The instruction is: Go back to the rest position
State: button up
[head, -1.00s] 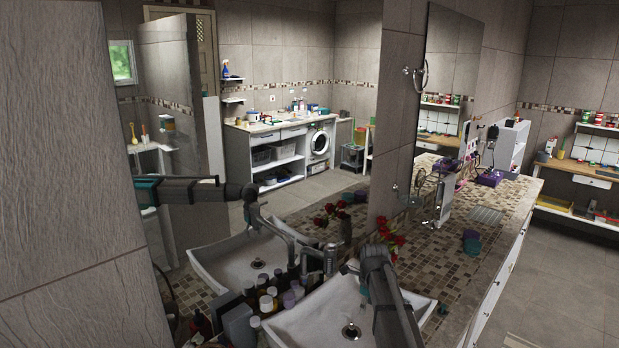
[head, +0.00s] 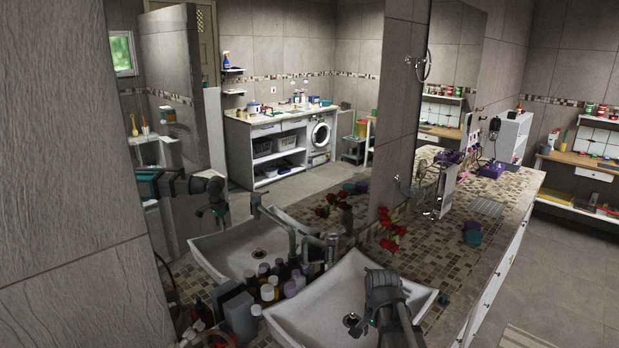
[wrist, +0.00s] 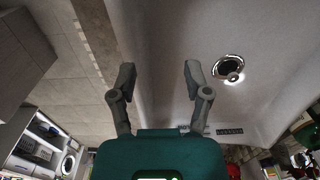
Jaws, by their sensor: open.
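My arm (head: 385,292) reaches in from the bottom of the head view, over the front white sink. My gripper (wrist: 157,76) shows in the wrist view with its two grey fingers apart and nothing between them. The sink's pale basin and round metal drain (wrist: 229,69) lie beyond the fingers there. In the head view, the fingertips cannot be made out clearly against the arm and sink. The mirror also shows a reflection of my arm (head: 205,188) at the left.
The front sink (head: 300,322) stands on a mosaic counter (head: 455,245). Several bottles (head: 275,285) crowd its left side. Red flowers (head: 392,238) and a metal tap stand behind it. A grey wall (head: 70,180) fills the left. Open floor (head: 575,265) lies at the right.

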jog(key=s+n, duration=0.6)
jog(key=shift+s+a+f+n, duration=0.2)
jog(key=shift+s+f+n, duration=0.05)
jog(key=shift+n, duration=0.15)
jog(key=shift+s+n, duration=0.65)
jog(key=shift+n, duration=0.35)
